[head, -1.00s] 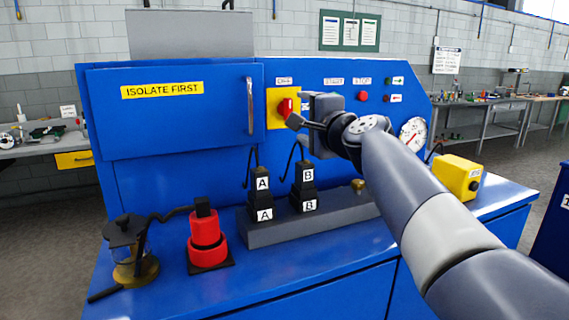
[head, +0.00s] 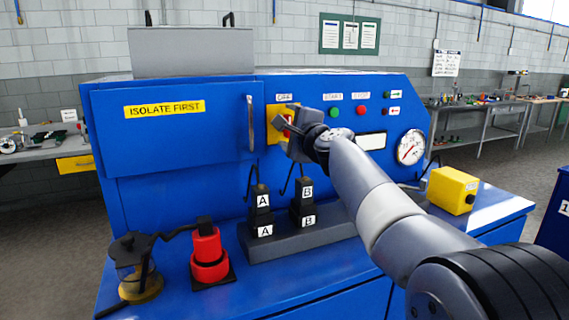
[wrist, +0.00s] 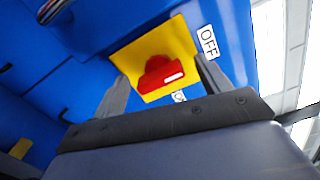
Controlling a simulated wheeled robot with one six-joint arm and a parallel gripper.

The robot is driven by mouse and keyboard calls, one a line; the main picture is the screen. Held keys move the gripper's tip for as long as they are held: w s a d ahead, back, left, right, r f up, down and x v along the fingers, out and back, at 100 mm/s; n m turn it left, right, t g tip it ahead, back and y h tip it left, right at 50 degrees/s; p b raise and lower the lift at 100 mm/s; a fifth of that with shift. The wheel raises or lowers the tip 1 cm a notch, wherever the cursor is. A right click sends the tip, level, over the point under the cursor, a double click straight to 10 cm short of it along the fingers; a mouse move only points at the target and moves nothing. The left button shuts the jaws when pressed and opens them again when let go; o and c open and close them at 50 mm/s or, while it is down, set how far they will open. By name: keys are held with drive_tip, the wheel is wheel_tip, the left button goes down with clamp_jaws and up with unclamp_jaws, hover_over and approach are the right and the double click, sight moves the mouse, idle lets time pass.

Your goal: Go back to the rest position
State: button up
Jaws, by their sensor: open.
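My gripper (head: 288,118) is in front of the yellow switch plate (head: 271,131) on the blue machine, and it partly covers the red knob. In the wrist view my gripper (wrist: 162,72) has its two fingers spread, one at each side of the yellow plate (wrist: 181,42). The red knob (wrist: 157,75) with a white mark shows between them. I cannot tell how far the fingertips are from the plate. Nothing is held. An OFF label (wrist: 209,41) is beside the plate; another label is partly hidden by my gripper.
The bench top carries a red stacked part (head: 208,258), a glass jar with a dark lid (head: 137,270), black A and B blocks on a grey bar (head: 335,231), and a yellow box (head: 452,190). A door handle (head: 251,122) and a gauge (head: 411,147) flank my gripper.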

drive_tip(key=m+p, duration=0.3)
drive_tip(key=m, duration=0.2)
drive_tip(key=m+p, duration=0.3)
drive_tip(key=m, duration=0.2)
drive_tip(key=m+p, duration=0.3)
drive_tip(key=m, duration=0.2)
drive_tip(key=shift+s+d+p, duration=0.35)
drive_tip(key=shift+s+p, duration=0.05)
drive_tip(key=shift+d+r, duration=0.1)
